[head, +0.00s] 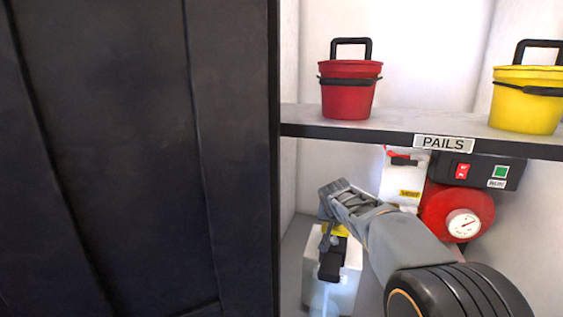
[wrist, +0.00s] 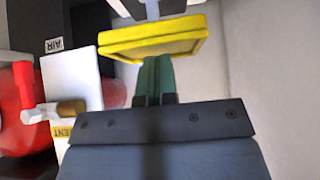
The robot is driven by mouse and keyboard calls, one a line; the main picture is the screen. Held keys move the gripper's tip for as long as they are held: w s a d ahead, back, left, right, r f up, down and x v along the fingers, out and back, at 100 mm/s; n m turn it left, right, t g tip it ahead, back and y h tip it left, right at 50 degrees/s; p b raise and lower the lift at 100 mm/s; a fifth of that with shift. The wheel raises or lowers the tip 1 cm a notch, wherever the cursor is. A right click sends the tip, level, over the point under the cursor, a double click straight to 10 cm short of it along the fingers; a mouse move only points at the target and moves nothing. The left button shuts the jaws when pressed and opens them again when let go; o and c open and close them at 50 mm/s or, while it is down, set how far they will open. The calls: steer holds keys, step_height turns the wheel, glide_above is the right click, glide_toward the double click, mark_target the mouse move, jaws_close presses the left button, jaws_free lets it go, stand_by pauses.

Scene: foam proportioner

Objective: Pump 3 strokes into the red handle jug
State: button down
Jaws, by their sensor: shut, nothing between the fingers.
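My gripper (wrist: 158,70) is shut and empty in the wrist view. Its greenish fingers point at a yellow square-edged piece (wrist: 155,42), overlapping its near edge in the picture; I cannot tell whether they touch. In the head view my arm reaches down over a white container (head: 346,285) with a yellow part (head: 340,230) on top, and hides much of it. The proportioner has a red round tank (head: 440,212) with a dial gauge (head: 463,224). A white panel (head: 400,180) stands beside the tank. I cannot make out a red-handled jug.
A shelf (head: 360,133) labelled PAILS runs above my arm, carrying a red pail (head: 347,97) and a yellow pail (head: 527,105). A dark door panel (head: 120,150) fills the left. A black control box (head: 490,170) has a red switch. A valve (wrist: 55,110) sits left of my gripper.

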mark_target(336, 228)
steer(key=shift+f+b, duration=1.25)
steer(key=shift+f, duration=0.35)
steer(key=shift+r, duration=0.2)
steer(key=shift+r+p, duration=2.25)
steer(key=shift+r, duration=0.65)
steer(key=shift+f, duration=0.2)
steer(key=shift+f+b, duration=2.8)
steer(key=shift+f, duration=0.15)
steer(key=shift+r, duration=0.2)
